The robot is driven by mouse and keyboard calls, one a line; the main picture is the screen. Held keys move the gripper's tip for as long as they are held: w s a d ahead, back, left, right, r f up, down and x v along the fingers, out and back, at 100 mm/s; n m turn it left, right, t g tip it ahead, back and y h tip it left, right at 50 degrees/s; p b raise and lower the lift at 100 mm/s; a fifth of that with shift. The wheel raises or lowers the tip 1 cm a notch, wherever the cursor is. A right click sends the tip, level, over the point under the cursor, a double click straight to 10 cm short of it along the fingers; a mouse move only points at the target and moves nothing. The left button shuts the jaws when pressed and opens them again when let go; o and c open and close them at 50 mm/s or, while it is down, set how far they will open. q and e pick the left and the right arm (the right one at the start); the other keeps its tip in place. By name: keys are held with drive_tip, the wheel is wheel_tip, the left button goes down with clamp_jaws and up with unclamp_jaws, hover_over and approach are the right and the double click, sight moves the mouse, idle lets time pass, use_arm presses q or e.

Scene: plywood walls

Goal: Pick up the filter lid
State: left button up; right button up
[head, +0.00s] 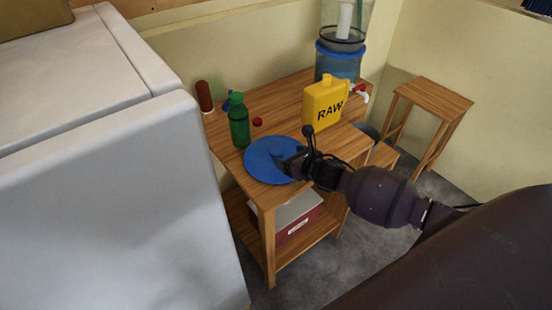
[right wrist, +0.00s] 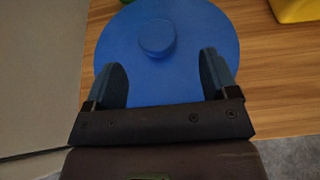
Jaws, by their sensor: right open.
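The filter lid (head: 262,160) is a round blue disc lying flat on the wooden table near its front left corner. In the right wrist view the lid (right wrist: 185,75) fills the upper middle, with a round raised knob (right wrist: 157,38) on top. My right gripper (head: 291,162) is over the lid's right part in the head view. In the right wrist view its two fingers (right wrist: 163,75) are spread apart over the lid, with the knob beyond the fingertips and nothing between them. My left gripper is not in view.
On the table (head: 276,98) stand a green bottle (head: 239,125), a red cap (head: 257,122), a brown cylinder (head: 204,96), a yellow RAW jug (head: 323,103) and a blue filter container (head: 338,62). A white appliance (head: 110,190) borders the left. A stool (head: 435,96) stands right.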

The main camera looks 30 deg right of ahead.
sight(277, 152)
drive_tip(key=shift+a+b+x, duration=0.2)
drive_tip(key=shift+b+x, duration=0.25)
drive_tip(key=shift+x, duration=2.25)
drive_tip(key=shift+r, duration=0.15)
drive_tip(key=shift+c, duration=0.5)
drive_tip(key=c, duration=1)
